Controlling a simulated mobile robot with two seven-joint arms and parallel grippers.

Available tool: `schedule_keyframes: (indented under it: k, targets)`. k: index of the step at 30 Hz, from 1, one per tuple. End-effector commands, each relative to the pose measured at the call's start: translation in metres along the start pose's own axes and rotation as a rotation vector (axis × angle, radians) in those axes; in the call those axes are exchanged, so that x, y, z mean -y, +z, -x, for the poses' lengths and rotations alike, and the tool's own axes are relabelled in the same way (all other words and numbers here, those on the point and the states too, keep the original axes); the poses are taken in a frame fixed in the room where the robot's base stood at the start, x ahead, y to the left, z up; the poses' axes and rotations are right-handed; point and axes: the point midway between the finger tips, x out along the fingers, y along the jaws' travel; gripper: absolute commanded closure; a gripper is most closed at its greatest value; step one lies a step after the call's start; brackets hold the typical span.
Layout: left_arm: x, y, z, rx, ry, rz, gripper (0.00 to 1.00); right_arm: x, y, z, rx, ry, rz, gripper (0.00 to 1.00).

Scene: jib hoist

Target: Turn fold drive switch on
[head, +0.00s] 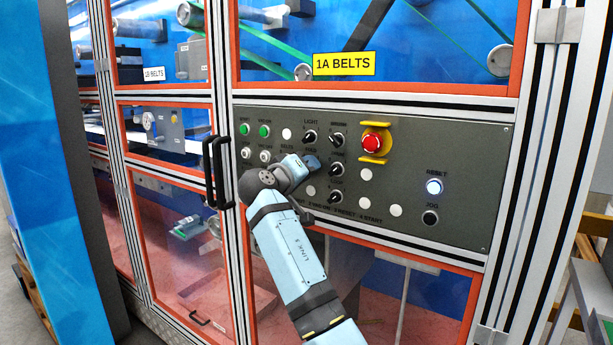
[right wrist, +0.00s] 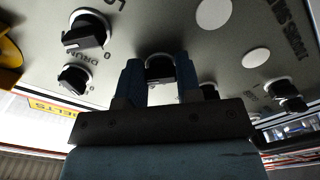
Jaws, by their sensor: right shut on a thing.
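The grey control panel (head: 460,150) fills the middle of the head view. My right gripper (head: 311,163) is at the panel, below the LIGHT switch (head: 310,136). A small label just above the gripper is too blurred to read surely. In the right wrist view my right gripper (right wrist: 160,75) has one finger on each side of a black rotary switch (right wrist: 160,68) and is shut on it. The fingers hide this switch in the head view, and I cannot tell which position it points to. My left gripper is not in view.
A column of black rotary switches (head: 336,169) stands just right of the gripper. The red emergency stop (head: 372,143) has yellow guards. The RESET button (head: 434,187) is lit above the black JOG button (head: 430,218). Black door handles (head: 216,170) stick out left of the panel.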

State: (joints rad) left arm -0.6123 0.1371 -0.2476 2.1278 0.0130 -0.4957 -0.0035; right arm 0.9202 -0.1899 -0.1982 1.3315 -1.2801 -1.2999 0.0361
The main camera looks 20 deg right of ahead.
Motion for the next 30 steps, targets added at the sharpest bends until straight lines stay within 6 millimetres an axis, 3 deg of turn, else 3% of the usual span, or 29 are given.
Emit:
schedule_keyframes:
  k: [18, 19, 22, 30]
  targets:
    - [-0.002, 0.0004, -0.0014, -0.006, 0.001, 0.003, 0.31, 0.0005, 0.0001, 0.0002, 0.0, -0.001, -0.041, 0.92]
    - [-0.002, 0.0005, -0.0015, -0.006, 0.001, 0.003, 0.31, 0.0005, 0.0001, 0.0002, 0.0, -0.001, -0.041, 0.64]
    - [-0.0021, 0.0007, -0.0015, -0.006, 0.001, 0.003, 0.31, 0.0004, 0.0, 0.0002, 0.0, -0.001, -0.041, 0.43]
    - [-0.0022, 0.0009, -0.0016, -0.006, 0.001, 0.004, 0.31, 0.0004, -0.0001, 0.0009, 0.0, 0.0, -0.04, 0.43]
